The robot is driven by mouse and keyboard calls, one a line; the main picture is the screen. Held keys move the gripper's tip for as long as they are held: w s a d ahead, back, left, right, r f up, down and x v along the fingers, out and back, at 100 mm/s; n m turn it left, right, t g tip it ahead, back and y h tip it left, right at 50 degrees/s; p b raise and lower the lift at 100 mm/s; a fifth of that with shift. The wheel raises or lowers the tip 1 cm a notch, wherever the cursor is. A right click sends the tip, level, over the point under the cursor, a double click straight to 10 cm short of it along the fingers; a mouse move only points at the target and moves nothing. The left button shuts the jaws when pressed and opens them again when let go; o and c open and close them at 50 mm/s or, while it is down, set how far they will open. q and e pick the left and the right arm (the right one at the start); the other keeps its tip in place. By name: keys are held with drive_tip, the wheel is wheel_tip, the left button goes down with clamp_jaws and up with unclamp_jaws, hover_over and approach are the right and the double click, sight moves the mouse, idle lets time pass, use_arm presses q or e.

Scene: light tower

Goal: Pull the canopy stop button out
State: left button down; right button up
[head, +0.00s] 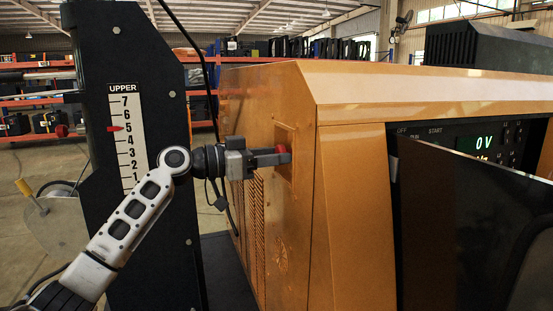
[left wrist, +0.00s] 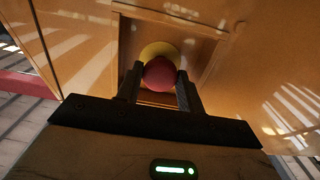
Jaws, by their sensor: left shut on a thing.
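The canopy stop button is a red knob (left wrist: 160,74) with a yellow round base (left wrist: 159,50) behind it, set in a square recess in the orange canopy side. In the head view the red knob (head: 283,153) shows at the recess, partly covered by my fingers. My left gripper (head: 281,157) reaches in from the left and is shut on the red knob. In the left wrist view its two fingers (left wrist: 159,88) lie on either side of the knob. My right gripper is not in view.
The orange canopy (head: 365,220) fills the middle. A dark door (head: 470,230) stands at its right, by a control panel (head: 485,143) reading 0 V. A black mast (head: 130,60) with a numbered scale stands close to my left arm, and a black cable hangs beside it.

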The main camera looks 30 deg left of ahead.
use_arm(q)
drive_tip(key=c, duration=0.9)
unclamp_jaws()
drive_tip(key=shift+s+a, duration=0.15)
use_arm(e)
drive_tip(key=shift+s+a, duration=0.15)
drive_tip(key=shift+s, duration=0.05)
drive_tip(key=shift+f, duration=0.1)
use_arm(q)
drive_tip(key=b+v, duration=0.4)
drive_tip(key=v, duration=1.2)
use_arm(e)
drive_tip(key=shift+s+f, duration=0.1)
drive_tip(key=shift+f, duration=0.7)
